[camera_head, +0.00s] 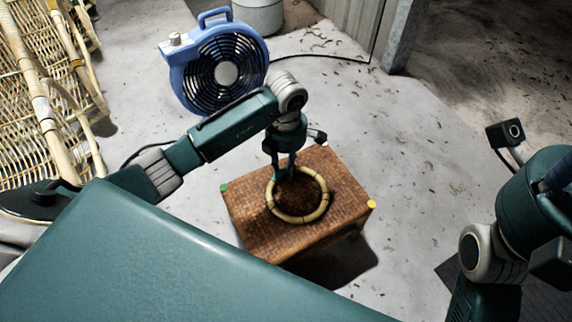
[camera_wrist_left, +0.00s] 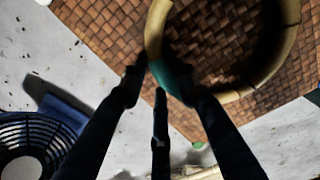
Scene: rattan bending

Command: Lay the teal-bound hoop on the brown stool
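The pale rattan hoop (camera_head: 322,206) appears over the middle of the brown woven stool (camera_head: 252,222), roughly level with its top. I cannot tell whether it touches the stool; a dark shadow falls inside the ring. My left gripper (camera_head: 285,172) points down at the hoop's far-left side. In the left wrist view, the teal binding (camera_wrist_left: 172,78) sits between the dark fingers of my left gripper (camera_wrist_left: 163,84), which close against both sides of the hoop (camera_wrist_left: 156,30). My right arm shows at the right edge of the head view, but its gripper does not.
A blue fan (camera_head: 225,74) stands on the floor behind the left arm. Rattan furniture (camera_head: 40,100) lines the left side. A grey bucket (camera_head: 260,14) stands at the back. The stool has green (camera_head: 224,187) and yellow (camera_head: 371,204) corner marks.

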